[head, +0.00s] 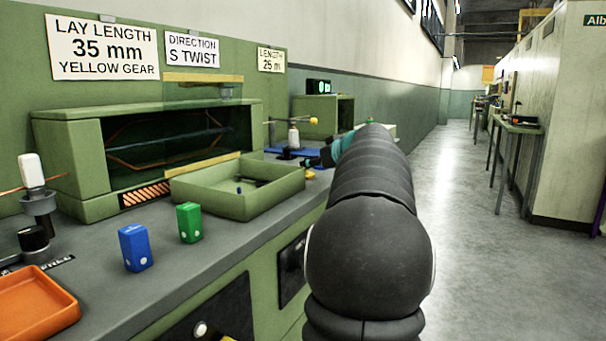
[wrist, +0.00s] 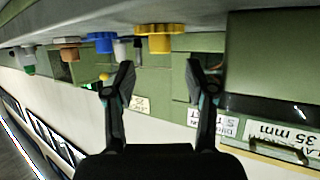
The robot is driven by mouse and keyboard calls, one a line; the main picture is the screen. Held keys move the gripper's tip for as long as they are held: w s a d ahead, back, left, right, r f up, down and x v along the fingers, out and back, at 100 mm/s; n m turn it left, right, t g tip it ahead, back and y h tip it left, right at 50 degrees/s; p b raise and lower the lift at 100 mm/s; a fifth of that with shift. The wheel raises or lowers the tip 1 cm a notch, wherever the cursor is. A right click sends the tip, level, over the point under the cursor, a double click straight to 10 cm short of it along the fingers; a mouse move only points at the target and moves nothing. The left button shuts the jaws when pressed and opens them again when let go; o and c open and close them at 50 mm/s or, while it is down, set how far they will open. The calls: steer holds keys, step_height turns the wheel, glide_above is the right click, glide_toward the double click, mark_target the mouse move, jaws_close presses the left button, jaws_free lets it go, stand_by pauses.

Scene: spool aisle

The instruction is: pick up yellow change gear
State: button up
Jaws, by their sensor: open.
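The yellow change gear (wrist: 160,38) shows in the wrist view, which is upside down, standing on the grey bench top. My gripper (wrist: 157,76) is open and empty, one finger to each side of the gear's line. The gear appears beyond the fingertips, not between them. In the head view my gripper (head: 319,160) is small, above the bench past the green tray, partly hidden by my arm.
In the wrist view a blue gear-like piece (wrist: 103,42) and a brown one (wrist: 69,51) stand beside the yellow gear. A green tray (head: 240,204), blue block (head: 134,248), green block (head: 189,222) and orange tray (head: 36,304) sit on the bench. A yellow-knobbed lever (head: 313,121) sticks out nearby.

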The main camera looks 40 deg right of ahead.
steer(key=shift+p+x, duration=0.65)
steer(key=shift+x, duration=2.25)
jaws_close()
